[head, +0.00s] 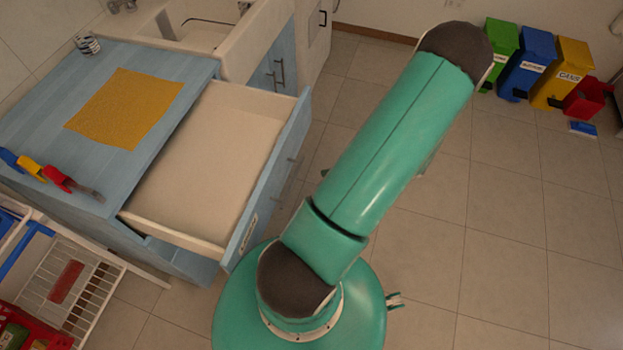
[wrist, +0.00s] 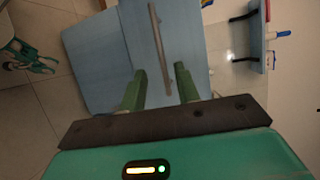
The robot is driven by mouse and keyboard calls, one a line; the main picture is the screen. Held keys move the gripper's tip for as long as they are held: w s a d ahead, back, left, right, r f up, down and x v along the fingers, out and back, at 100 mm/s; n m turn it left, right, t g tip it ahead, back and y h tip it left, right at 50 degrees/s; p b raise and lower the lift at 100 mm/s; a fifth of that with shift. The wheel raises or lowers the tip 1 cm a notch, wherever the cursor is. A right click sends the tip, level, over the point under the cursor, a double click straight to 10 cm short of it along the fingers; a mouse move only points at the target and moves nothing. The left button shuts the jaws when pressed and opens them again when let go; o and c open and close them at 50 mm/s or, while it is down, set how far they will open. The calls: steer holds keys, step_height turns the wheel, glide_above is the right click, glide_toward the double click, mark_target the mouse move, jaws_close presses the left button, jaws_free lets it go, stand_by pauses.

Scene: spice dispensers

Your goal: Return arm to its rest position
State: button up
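My teal arm rises across the middle of the head view, bent at a dark joint at the upper right. My gripper (wrist: 159,70) shows in the wrist view with its two green fingers apart and nothing between them. Beyond the fingers are a blue cabinet front and a long grey bar handle (wrist: 160,48); how far off they are I cannot tell. In the head view I cannot make out the gripper clearly.
An open, empty drawer (head: 215,150) juts from the blue counter (head: 50,95), left of my arm. A yellow mat (head: 125,107) lies on the counter. A white rack (head: 75,290) stands at lower left. Colored bins (head: 530,62) stand at the back right. The tiled floor at right is clear.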

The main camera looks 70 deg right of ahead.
steer(key=v, duration=0.2)
steer(key=shift+s+d+r, duration=0.1)
steer(key=shift+s+d, duration=0.05)
steer(key=shift+s, duration=0.2)
steer(key=w+a+r+n+g, duration=0.4)
steer(key=w+r+g, duration=0.35)
steer(key=w, duration=0.25)
steer(key=w+a+r+n+g, duration=0.5)
steer(key=w+r, duration=0.3)
steer(key=w, duration=0.3)
steer(key=w+a+r+n+t+h, duration=0.1)
steer(key=w+a+r+n+h, duration=0.1)
steer(key=a+r, duration=0.5)
steer(key=w+a+r+n+t+h, duration=0.2)
steer(key=a+r, duration=0.6)
steer(key=a, duration=0.8)
steer(key=w+n+h, duration=0.1)
steer(key=h, duration=0.1)
steer(key=shift+a+r+h, duration=0.25)
steer(key=shift+a+h, duration=0.05)
steer(key=shift+w+t, duration=0.15)
steer(key=shift+t, duration=0.1)
